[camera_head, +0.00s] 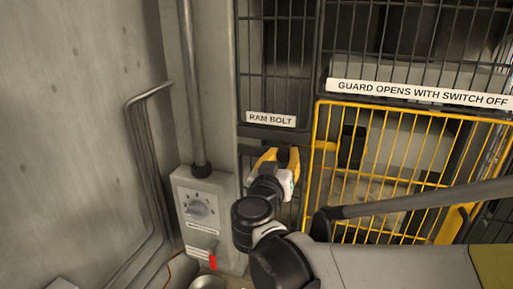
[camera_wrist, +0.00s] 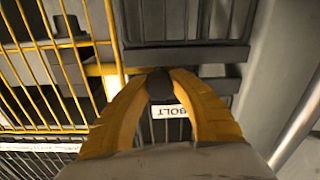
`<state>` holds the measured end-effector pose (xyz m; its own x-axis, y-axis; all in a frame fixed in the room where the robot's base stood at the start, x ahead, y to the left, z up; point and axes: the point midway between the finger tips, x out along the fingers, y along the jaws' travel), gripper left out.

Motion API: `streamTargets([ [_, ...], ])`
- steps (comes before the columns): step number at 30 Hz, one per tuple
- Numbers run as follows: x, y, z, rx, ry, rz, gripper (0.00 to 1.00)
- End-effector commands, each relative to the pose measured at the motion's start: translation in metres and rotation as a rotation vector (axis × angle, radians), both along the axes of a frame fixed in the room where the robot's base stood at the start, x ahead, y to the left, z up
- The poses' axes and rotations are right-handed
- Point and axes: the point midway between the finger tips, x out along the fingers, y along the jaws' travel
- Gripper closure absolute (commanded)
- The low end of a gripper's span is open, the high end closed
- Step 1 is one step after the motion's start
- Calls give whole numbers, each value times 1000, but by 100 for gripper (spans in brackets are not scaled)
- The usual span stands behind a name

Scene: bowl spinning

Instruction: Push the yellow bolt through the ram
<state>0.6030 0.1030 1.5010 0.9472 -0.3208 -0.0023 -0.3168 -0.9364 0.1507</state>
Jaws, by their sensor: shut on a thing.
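The yellow bolt (camera_head: 325,146) shows as a short horizontal bar at the guard's left edge, below the RAM BOLT label (camera_head: 271,119). In the wrist view the bolt (camera_wrist: 102,69) runs left from beside the fingertips. My gripper (camera_head: 280,156) has its yellow fingers at the bolt's left end. In the wrist view my gripper (camera_wrist: 160,78) is shut on a dark round knob (camera_wrist: 160,88), which looks to be the bolt's handle. The fingers hide how the knob joins the bar. The ram (camera_head: 352,145) seems to be the dark block behind the mesh; the bolt's far end is unclear.
A yellow mesh guard (camera_head: 400,112) stands right of the bolt, with a dark mesh panel (camera_head: 275,60) above. A grey switch box (camera_head: 200,185) with a rotary knob and red-tipped lever is left of my gripper. Bent pipes (camera_head: 145,150) run along the left wall.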

Motion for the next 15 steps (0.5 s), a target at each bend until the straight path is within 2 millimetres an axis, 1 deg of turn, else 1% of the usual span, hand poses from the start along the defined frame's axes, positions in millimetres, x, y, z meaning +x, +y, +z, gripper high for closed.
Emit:
streamTargets([
  [1, -1, -6, 2, -3, -3, -3, 100],
  [3, -3, -9, 2, -3, -2, -2, 100],
  [11, -3, -10, 2, -4, -2, -3, 100],
  [12, -3, -10, 2, -4, -2, -3, 71],
  [14, -3, -10, 2, -4, -2, -3, 52],
  [15, -3, -10, 2, -4, -2, -2, 48],
])
